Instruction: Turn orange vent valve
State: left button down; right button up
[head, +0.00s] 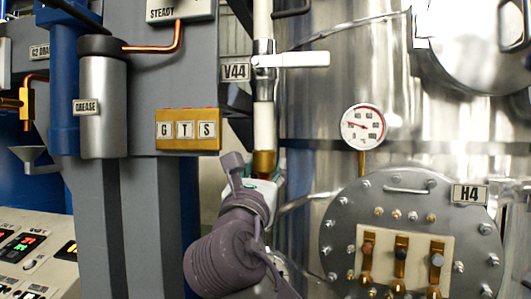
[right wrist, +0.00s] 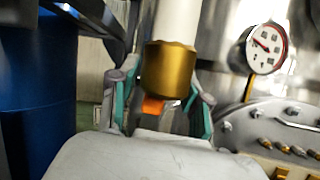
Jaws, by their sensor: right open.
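An orange piece (right wrist: 153,105), which looks like the vent valve, shows in the right wrist view just under a brass fitting (right wrist: 168,70) at the lower end of a white vertical pipe (right wrist: 178,20). My right gripper (right wrist: 158,108) is open, with one finger on each side of the orange piece. Gaps show beside it; I cannot tell whether either finger touches. In the head view my right gripper (head: 252,178) is at the foot of the brass fitting (head: 263,163) and hides the orange piece. My left gripper is not in view.
Above, a white lever handle (head: 300,60) sits on the pipe by the V44 label (head: 235,72). To the right are a round gauge (head: 363,127) and the bolted H4 flange (head: 340,225). A brass G T S box (head: 187,144) on a grey cabinet stands left.

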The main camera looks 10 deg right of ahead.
jog(key=shift+w+d+r, duration=0.15)
jog(key=shift+w+d, duration=0.05)
jog(key=shift+w, duration=0.3)
grip_shut()
